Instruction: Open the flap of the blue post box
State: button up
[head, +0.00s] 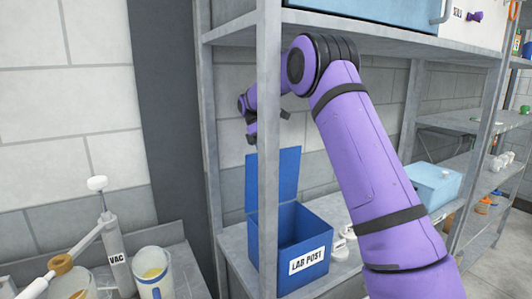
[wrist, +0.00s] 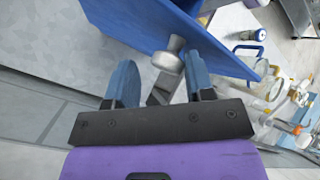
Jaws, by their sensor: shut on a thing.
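The blue post box (head: 307,230) stands on the shelf, with a white LAB POST label on its front. Its flap (head: 284,176) stands raised, roughly upright at the back, and the top of the box is open. In the wrist view the blue flap (wrist: 215,40) fills the upper middle, with a pale metal knob (wrist: 171,57) on it. My gripper (wrist: 163,84) is shut on this knob, with its blue fingers to either side. In the head view my gripper is above the box by the flap's top; its fingertips are hard to make out there.
A grey shelf post (head: 268,150) stands in front of the box's left part. A shelf board is above my arm. A pale blue container (head: 434,185) is to the right. A VAC cylinder (head: 117,265) and a beaker (head: 153,275) stand at the lower left.

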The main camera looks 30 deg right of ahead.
jog(key=o, duration=0.3)
jog(key=shift+d+f, duration=0.25)
jog(key=shift+f, duration=0.3)
jog(key=shift+w+a, duration=0.1)
jog(key=shift+a, duration=0.05)
jog(key=shift+a+r, duration=0.1)
jog(key=shift+r, duration=0.15)
